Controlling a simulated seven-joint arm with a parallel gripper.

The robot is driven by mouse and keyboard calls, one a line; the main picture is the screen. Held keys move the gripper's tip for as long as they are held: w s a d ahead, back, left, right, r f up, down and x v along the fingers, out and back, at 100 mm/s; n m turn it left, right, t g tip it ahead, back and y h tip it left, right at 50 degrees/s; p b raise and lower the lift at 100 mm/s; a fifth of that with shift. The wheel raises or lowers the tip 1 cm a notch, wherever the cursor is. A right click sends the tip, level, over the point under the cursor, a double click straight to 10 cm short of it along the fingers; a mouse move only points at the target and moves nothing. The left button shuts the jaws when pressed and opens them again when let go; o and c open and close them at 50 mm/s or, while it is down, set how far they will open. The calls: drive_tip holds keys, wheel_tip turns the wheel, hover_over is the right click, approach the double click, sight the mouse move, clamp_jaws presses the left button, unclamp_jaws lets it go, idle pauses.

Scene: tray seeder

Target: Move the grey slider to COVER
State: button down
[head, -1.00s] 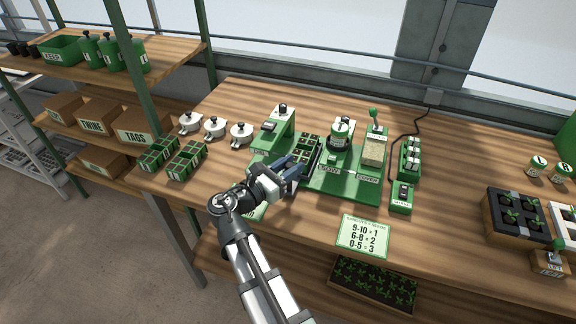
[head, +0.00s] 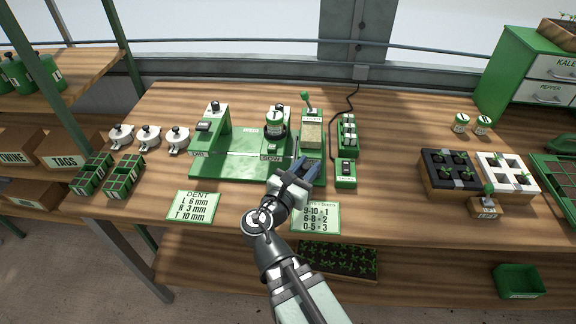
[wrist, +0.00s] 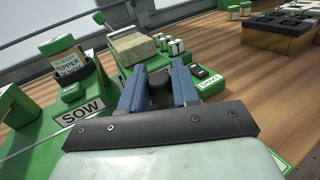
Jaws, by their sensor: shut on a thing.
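My gripper (head: 302,170) is at the front of the green seeder base (head: 240,167), before the beige-filled hopper (head: 312,135) at its right end. In the wrist view, the blue fingers (wrist: 159,78) are shut on a dark round knob (wrist: 158,92), which appears to be the grey slider's. The rest of the slider is mostly hidden behind the gripper and hopper, so its exact alignment cannot be told. The COVER label is hidden now. The SOW label (head: 271,158) is left of my gripper, below the seed jar (head: 275,124). It also shows in the wrist view (wrist: 80,116).
The dent press (head: 211,128) stands at the base's left end. A small switch box (head: 346,172) and a green rack (head: 348,132) stand close right of the hopper. Sign cards (head: 194,206) lie in front. The table between the switch box and black planter (head: 451,172) is clear.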

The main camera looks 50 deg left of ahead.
drive_tip(key=shift+w+d, duration=0.4)
drive_tip(key=c, duration=1)
unclamp_jaws()
drive_tip(key=shift+o, duration=0.2)
drive_tip(key=shift+r, duration=0.1)
wheel_tip(320, 180, up, 10)
